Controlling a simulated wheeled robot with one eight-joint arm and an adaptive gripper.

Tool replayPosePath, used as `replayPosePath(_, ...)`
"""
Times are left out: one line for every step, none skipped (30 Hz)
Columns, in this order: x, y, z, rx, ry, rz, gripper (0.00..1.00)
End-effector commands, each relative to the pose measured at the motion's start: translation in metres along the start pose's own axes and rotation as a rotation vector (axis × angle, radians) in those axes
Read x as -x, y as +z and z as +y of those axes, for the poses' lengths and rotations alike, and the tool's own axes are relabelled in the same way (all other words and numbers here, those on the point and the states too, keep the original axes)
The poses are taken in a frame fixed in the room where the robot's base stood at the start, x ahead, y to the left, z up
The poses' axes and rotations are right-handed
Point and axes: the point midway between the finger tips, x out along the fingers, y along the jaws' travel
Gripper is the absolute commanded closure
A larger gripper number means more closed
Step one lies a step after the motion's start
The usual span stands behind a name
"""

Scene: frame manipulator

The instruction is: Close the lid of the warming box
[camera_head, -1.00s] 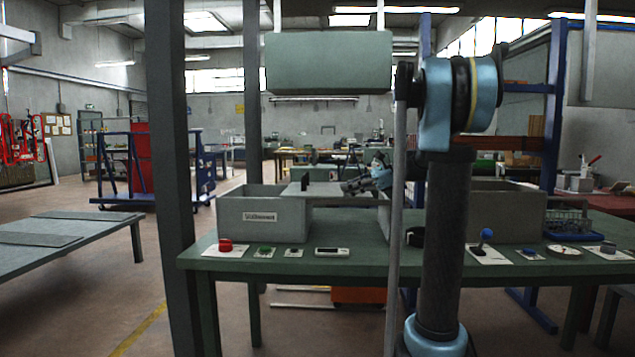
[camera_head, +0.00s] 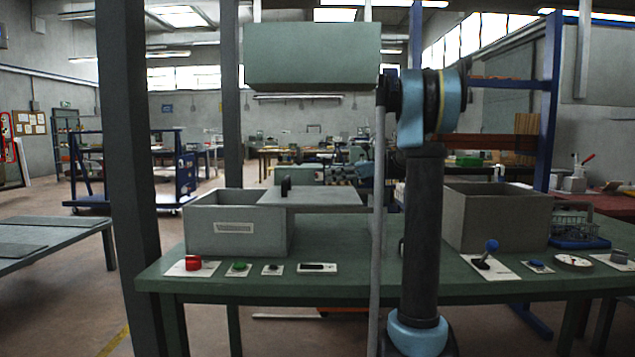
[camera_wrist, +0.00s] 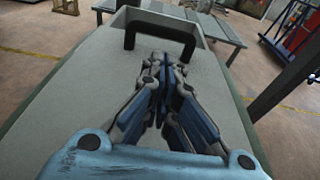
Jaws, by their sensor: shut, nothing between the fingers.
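The warming box (camera_head: 208,237) is a grey, open-topped box with a white label at the left of the green table. Its flat grey lid (camera_head: 325,199) lies level over the right part of the box and extends far past its right wall. The left part of the box is uncovered. A black handle (camera_head: 286,186) stands near the lid's left end; the handle also shows in the wrist view (camera_wrist: 160,32). My gripper (camera_wrist: 165,62) is shut and empty above the lid, pointing towards the handle and apparently short of it. In the head view it is small, dark and partly hidden.
A red button (camera_head: 193,263), a green button (camera_head: 239,266) and other small panels line the table's front. An open grey bin (camera_head: 497,219) stands to the right beside a wire basket (camera_head: 574,221). A green hood (camera_head: 312,56) hangs above. A dark post (camera_head: 140,150) stands at left.

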Motion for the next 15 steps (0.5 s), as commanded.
replayPosePath(-0.004, -0.001, 0.000, 0.000, -0.001, 0.000, 1.00)
replayPosePath(-0.006, -0.001, 0.000, 0.000, -0.003, 0.000, 1.00)
replayPosePath(-0.010, -0.001, -0.001, -0.001, -0.006, 0.000, 1.00)
replayPosePath(-0.014, -0.002, -0.001, -0.001, -0.007, 0.000, 1.00)
replayPosePath(-0.019, -0.002, -0.001, -0.001, -0.007, 0.000, 1.00)
replayPosePath(-0.025, -0.002, -0.001, -0.001, -0.008, 0.000, 1.00)
replayPosePath(-0.029, -0.002, -0.002, -0.002, -0.010, 0.000, 1.00)
replayPosePath(-0.034, -0.002, -0.002, -0.002, -0.010, 0.000, 1.00)
replayPosePath(-0.041, -0.002, -0.002, -0.002, -0.010, 0.000, 1.00)
replayPosePath(-0.045, -0.002, -0.002, -0.002, -0.012, 0.000, 1.00)
replayPosePath(-0.051, -0.002, -0.002, -0.003, -0.012, 0.000, 1.00)
replayPosePath(-0.058, -0.002, -0.002, -0.003, -0.011, 0.000, 1.00)
replayPosePath(-0.062, -0.003, -0.002, -0.003, -0.012, 0.000, 1.00)
replayPosePath(-0.068, -0.003, -0.003, -0.003, -0.013, 0.000, 1.00)
replayPosePath(-0.074, -0.003, -0.003, -0.002, -0.012, 0.000, 1.00)
